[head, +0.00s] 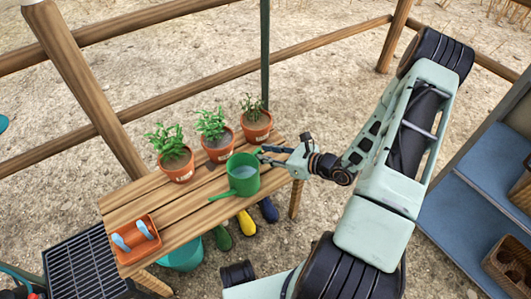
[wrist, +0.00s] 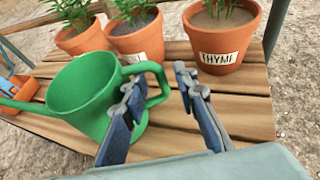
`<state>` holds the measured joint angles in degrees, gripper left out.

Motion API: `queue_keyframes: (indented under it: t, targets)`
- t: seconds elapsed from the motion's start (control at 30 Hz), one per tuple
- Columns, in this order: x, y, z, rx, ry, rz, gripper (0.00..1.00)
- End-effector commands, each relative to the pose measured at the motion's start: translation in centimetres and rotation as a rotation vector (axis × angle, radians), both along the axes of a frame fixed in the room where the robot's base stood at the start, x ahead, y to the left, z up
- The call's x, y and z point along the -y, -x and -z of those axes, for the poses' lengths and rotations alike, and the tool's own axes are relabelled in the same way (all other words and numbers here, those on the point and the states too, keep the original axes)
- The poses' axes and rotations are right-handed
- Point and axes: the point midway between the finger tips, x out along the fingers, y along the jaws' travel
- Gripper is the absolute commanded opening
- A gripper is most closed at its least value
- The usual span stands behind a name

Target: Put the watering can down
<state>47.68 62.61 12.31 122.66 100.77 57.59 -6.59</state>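The green watering can (head: 243,183) stands upright on the wooden slatted table (head: 190,205), near its front edge, with its spout to the left. In the wrist view the can (wrist: 82,85) appears to rest on the slats, its handle loop facing my gripper (wrist: 160,80). My gripper is open: the fingers are well apart, with the outer part of the handle between their tips. The left finger overlaps the loop; I cannot tell whether it touches it. In the head view my gripper (head: 264,156) is at the can's right side.
Several potted herbs stand along the table's back edge; the thyme pot (wrist: 222,45) is closest to my gripper. An orange tray (head: 135,240) sits at the table's left end. Boots (head: 246,222) and a teal bucket (head: 182,258) are below the front edge. Slats left of the can are clear.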

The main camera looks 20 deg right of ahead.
Motion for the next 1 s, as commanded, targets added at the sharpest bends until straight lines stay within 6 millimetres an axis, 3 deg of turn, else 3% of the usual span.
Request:
queue_keyframes:
  t: [0.5, 0.7, 1.0]
  targets:
    - [6.2, 7.1, -4.0, -0.002, 0.001, 0.004, 0.27]
    - [7.1, 8.2, -4.5, -0.001, 0.0, 0.001, 0.27]
    - [7.2, 8.3, -4.5, -0.001, 0.0, 0.001, 0.27]
